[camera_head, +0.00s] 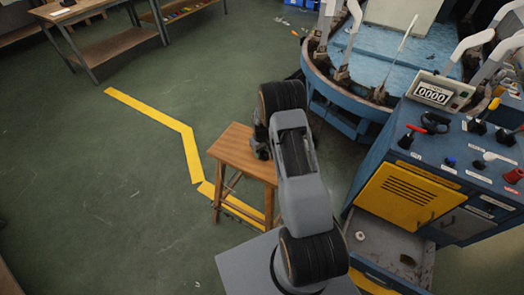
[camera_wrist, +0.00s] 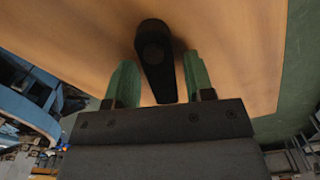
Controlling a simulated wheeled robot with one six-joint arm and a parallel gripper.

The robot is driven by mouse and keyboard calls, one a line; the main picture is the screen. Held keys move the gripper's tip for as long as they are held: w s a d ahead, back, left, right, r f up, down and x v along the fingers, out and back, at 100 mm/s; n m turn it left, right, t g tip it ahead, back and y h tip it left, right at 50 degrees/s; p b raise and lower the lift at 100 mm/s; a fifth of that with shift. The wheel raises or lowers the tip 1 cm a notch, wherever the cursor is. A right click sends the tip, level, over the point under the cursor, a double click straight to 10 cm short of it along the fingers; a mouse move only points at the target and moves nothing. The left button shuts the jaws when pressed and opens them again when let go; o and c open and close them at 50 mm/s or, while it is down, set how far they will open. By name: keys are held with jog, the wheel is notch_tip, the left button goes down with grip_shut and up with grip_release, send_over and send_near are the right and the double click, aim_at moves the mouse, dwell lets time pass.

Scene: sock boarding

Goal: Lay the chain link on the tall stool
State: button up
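The tall stool (camera_head: 235,147) is wooden, with a square top, and stands left of my arm in the head view. Its bare wooden top (camera_wrist: 235,50) fills most of the wrist view. A dark, tapered chain link (camera_wrist: 155,50) with a rounded wide end shows against that top; it appears to lie on it. My gripper (camera_wrist: 160,82) has its green fingers apart, one on each side of the link's narrower part, with gaps visible. In the head view my arm covers part of the stool top, and the link cannot be made out there.
A blue machine cabinet (camera_head: 440,150) with an open drawer (camera_head: 385,250) stands to the right. A round blue machine (camera_head: 350,115) is behind my arm. A workbench (camera_head: 115,48) is far left. Green floor with a yellow line (camera_head: 150,112) is clear on the left.

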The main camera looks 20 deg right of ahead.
jog(key=shift+o, duration=0.5)
jog(key=shift+r, duration=0.35)
notch_tip(320, 180, up, 18)
jog(key=s+a+b, duration=0.1)
jog(key=s+a, duration=0.2)
jog(key=s+a+r+t, duration=0.1)
jog(key=s+a+r, duration=0.2)
jog(key=s, duration=0.4)
jog(key=s+a+r+m+t, duration=0.1)
jog(key=s+a+r, duration=0.2)
jog(key=s+r, duration=0.2)
jog(key=s+a+r+m+t, duration=0.1)
jog(key=s+a+r, duration=0.2)
jog(key=s, duration=0.5)
jog(key=shift+s+r+t, duration=0.4)
jog(key=shift+r, duration=0.3)
jog(key=shift+d, duration=0.1)
